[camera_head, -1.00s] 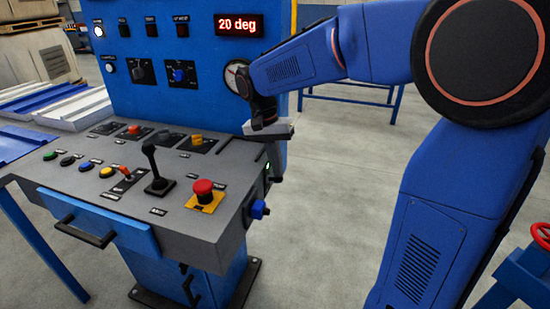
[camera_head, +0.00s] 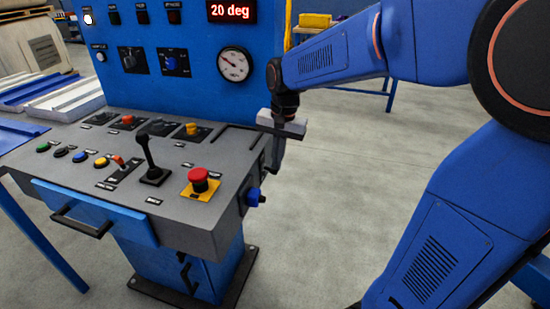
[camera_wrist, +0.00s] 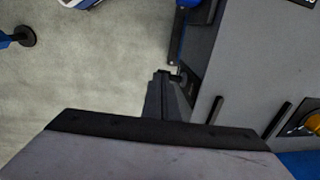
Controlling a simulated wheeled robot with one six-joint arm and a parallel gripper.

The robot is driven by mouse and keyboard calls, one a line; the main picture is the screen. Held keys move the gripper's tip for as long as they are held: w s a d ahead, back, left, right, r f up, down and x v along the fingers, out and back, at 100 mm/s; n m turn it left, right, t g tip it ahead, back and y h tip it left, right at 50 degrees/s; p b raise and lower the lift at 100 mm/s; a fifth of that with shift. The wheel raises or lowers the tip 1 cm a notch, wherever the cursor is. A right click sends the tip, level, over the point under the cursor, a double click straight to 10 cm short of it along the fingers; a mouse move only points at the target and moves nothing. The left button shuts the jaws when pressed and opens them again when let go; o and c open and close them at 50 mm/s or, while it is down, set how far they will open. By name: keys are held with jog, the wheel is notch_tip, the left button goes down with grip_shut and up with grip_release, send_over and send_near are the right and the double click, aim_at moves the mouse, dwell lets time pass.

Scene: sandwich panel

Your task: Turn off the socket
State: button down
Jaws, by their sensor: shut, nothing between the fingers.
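A blue plug-like fitting (camera_head: 254,197) sticks out from the right side of the grey control console (camera_head: 222,152); I take this to be the socket area. The socket's switch cannot be made out, as that side face is seen at a steep angle. My gripper (camera_head: 274,168) points down just off the console's right side, behind the blue fitting. In the wrist view my gripper (camera_wrist: 166,76) has its fingers together and empty, close beside the console's edge. Whether the fingers touch the console cannot be told.
A red emergency stop button (camera_head: 199,179) on a yellow base and a black lever (camera_head: 149,160) stand on the console top. A round gauge (camera_head: 234,64) and a "20 deg" display (camera_head: 232,11) are on the blue upright panel. The floor right of the console is clear.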

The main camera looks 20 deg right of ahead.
jog(key=shift+w+r, duration=0.1)
jog(key=shift+r, duration=0.65)
jog(key=shift+r, duration=0.15)
jog(key=shift+r, duration=0.3)
notch_tip(320, 180, up, 13)
jog(key=s+d, duration=0.1)
jog(key=d, duration=0.1)
jog(key=shift+s+d, duration=0.15)
jog(key=shift+s, duration=0.25)
jog(key=shift+f, duration=0.1)
jog(key=s+d+f+n+t, duration=0.1)
jog(key=s+f+n+t, duration=0.1)
jog(key=s+f, duration=0.5)
jog(key=s+d+f+n+t, duration=0.2)
jog(key=s+f+n, duration=0.3)
jog(key=s, duration=1)
notch_tip(320, 180, down, 3)
jog(key=shift+s+d+f+h, duration=0.1)
jog(key=shift+s+d+h, duration=0.2)
jog(key=shift+s+h, duration=0.1)
